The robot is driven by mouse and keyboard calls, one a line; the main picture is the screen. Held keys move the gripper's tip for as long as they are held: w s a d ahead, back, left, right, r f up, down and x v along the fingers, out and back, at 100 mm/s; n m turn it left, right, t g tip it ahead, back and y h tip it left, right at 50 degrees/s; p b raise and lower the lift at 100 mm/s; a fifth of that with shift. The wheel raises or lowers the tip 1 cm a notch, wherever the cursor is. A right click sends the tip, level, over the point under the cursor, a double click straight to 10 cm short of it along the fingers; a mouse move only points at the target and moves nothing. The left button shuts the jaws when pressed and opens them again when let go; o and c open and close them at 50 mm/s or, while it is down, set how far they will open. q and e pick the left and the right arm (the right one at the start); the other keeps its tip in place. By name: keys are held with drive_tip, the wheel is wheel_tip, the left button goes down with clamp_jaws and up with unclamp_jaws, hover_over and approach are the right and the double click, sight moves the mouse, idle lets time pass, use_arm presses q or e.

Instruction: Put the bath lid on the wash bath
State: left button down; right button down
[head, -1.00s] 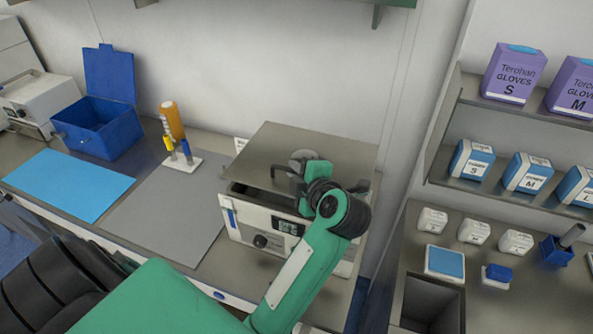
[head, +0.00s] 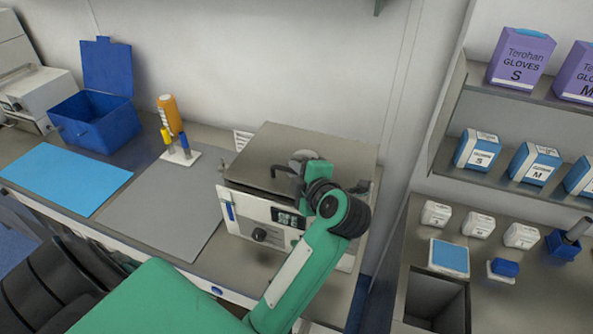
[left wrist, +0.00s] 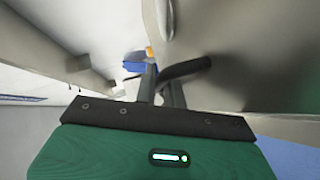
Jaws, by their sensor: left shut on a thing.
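The bath lid (head: 262,152) is a flat, grey metal plate. It lies roughly level over the wash bath (head: 245,222), a white box with a knob and a small display on its front. The lid covers the bath's opening from this view; I cannot tell whether it touches the rim all round. My left gripper (head: 286,175) is above the lid, shut on it at its top; the grip is mostly hidden by my green forearm. In the left wrist view the dark fingers (left wrist: 168,82) show beside the lid's grey surface (left wrist: 245,60). My right gripper is out of view.
Left of the bath are a grey mat (head: 165,215), a pipette stand (head: 182,157), an orange bottle (head: 169,114), a blue open box (head: 97,125) and a blue mat (head: 62,180). A shelf with glove boxes (head: 520,60) stands at the right. The wall is close behind.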

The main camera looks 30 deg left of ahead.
use_arm(q)
drive_tip(key=shift+f, duration=0.5)
drive_tip(key=shift+f+b, duration=0.3)
drive_tip(key=c, duration=1.4)
unclamp_jaws()
drive_tip(key=shift+s+d+r, duration=0.1)
drive_tip(key=shift+s+d, duration=0.05)
drive_tip(key=shift+d, duration=0.15)
drive_tip(key=p+v, duration=0.3)
drive_tip(key=v, duration=0.4)
drive_tip(key=shift+a, duration=0.1)
drive_tip(key=shift+s, duration=0.1)
